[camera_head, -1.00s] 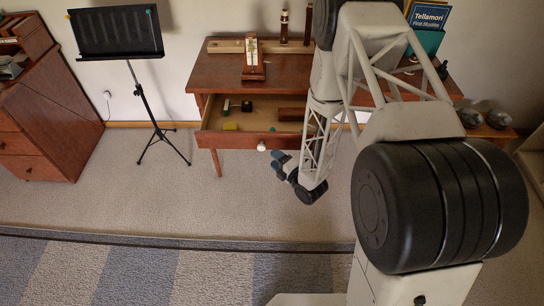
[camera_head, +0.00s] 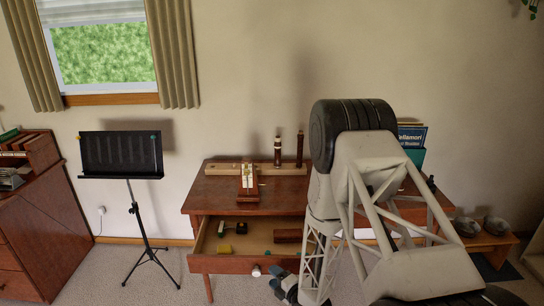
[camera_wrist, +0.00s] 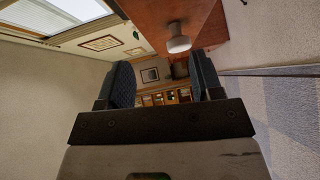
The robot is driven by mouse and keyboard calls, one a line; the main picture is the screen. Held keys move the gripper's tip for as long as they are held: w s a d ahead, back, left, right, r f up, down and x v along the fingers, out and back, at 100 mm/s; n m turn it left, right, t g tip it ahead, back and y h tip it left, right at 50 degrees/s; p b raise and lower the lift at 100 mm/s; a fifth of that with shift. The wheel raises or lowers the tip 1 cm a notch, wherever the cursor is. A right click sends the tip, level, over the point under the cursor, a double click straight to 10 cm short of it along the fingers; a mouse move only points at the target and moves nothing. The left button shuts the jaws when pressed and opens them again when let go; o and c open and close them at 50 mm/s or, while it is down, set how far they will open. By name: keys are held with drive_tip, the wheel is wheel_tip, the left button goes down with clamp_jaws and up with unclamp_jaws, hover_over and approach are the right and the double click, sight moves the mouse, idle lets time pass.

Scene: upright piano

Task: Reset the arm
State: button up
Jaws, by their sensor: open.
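My gripper (camera_wrist: 165,78) is open, with its two dark padded fingers apart and nothing between their tips. In the head view my gripper (camera_head: 280,281) is low in front of the desk, just right of the pale drawer knob (camera_head: 256,271), and partly cut off by the picture's bottom. The knob also shows in the wrist view (camera_wrist: 178,39), above the gap between the fingers and apart from them. The desk drawer (camera_head: 228,264) is pulled open. My arm hides part of the desk and the drawer's right end.
A metronome (camera_head: 248,183) stands on the desk (camera_head: 217,190). A music stand (camera_head: 120,155) is at left, and a low bench with bowls (camera_head: 495,226) at right. Carpet lies open between stand and desk.

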drive_tip(key=w+d+r+m+g+h, duration=0.1)
drive_tip(key=w+d+r+m+h, duration=0.15)
drive_tip(key=r, duration=0.45)
drive_tip(key=w+d+r+m+h, duration=0.1)
drive_tip(key=d+r+m+h, duration=0.25)
drive_tip(key=r, duration=0.45)
drive_tip(key=s+d+r+m+g+h, duration=0.1)
drive_tip(key=s+d+r+m+h, duration=0.15)
drive_tip(key=r, duration=0.35)
drive_tip(key=s+d+r+m+g+h, duration=0.1)
drive_tip(key=s+d+r+m, duration=0.3)
drive_tip(key=r, duration=0.2)
drive_tip(key=s+d+r+m+g, duration=0.1)
drive_tip(key=s+r+m, duration=0.3)
drive_tip(key=s, duration=0.7)
drive_tip(key=s+d+r+m+g+h, duration=0.1)
drive_tip(key=s+r+m, duration=0.4)
drive_tip(key=s, duration=0.6)
drive_tip(key=s+d+r+m+g+h, duration=0.1)
drive_tip(key=s+d+r+m+g, duration=0.2)
drive_tip(key=s+r, duration=0.5)
drive_tip(key=s+m+g, duration=0.1)
drive_tip(key=s+g, duration=0.1)
drive_tip(key=s, duration=0.1)
drive_tip(key=shift+m, duration=0.35)
